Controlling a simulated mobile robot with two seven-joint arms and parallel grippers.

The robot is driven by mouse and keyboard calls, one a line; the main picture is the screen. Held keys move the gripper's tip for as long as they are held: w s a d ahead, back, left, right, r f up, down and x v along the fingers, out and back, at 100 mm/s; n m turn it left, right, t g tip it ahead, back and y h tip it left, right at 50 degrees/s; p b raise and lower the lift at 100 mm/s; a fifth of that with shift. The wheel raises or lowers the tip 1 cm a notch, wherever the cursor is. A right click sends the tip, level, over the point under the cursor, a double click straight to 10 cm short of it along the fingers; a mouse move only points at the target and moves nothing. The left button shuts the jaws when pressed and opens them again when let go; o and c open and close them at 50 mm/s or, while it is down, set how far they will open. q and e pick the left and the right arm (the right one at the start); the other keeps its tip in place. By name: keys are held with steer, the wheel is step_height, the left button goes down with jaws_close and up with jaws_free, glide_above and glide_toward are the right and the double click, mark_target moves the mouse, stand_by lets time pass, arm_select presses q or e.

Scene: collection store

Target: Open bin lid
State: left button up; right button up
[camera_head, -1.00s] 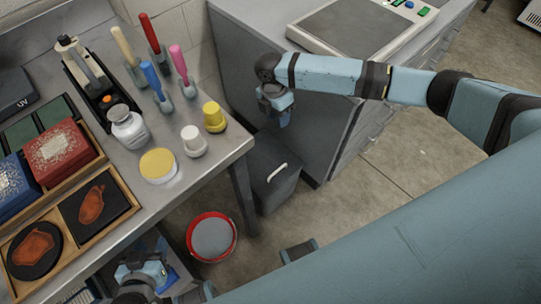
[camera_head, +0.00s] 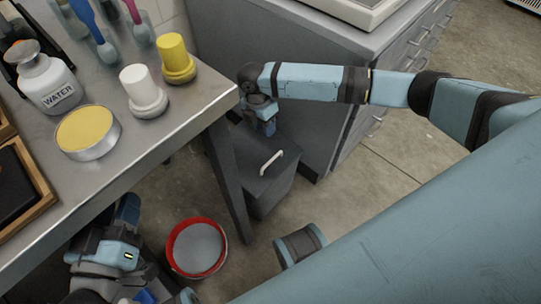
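The dark grey bin (camera_head: 272,190) stands on the floor between the table and the grey cabinet. Its flat lid (camera_head: 247,160) is down, with a pale bar handle (camera_head: 271,162) on top. My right gripper (camera_head: 267,130) points down above the rear part of the lid, behind the handle. It appears apart from the handle. Its fingers are too small and dark to show whether they are open. My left arm and hand are low at the bottom left, below the table edge; the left fingers cannot be made out.
The metal table (camera_head: 185,125) has its corner and leg close to the bin's left side. A yellow-capped jar (camera_head: 176,60) stands near that corner. A red-rimmed bucket (camera_head: 197,248) sits on the floor in front. The cabinet (camera_head: 305,120) rises behind the bin.

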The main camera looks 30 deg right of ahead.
steer(key=b, duration=0.4)
glide_above(271, 160)
steer(key=w, duration=0.2)
step_height(271, 160, down, 8)
steer(key=f+b, duration=0.1)
steer(key=f, duration=0.1)
steer(key=s+f+b, duration=0.1)
steer(key=f, duration=0.2)
steer(key=shift+s+f, duration=0.1)
steer(key=shift+s, duration=0.1)
steer(key=shift+s+f, duration=0.1)
steer(key=shift+f, duration=0.35)
arm_select(q)
steer(key=f+m, duration=0.1)
steer(key=w+f+m, duration=0.1)
steer(key=f, duration=0.1)
steer(key=shift+w+a+f+m+h, duration=0.1)
steer(key=shift+w+a+m+h, duration=0.25)
steer(key=shift+m+h, duration=0.05)
arm_select(e)
jaws_close()
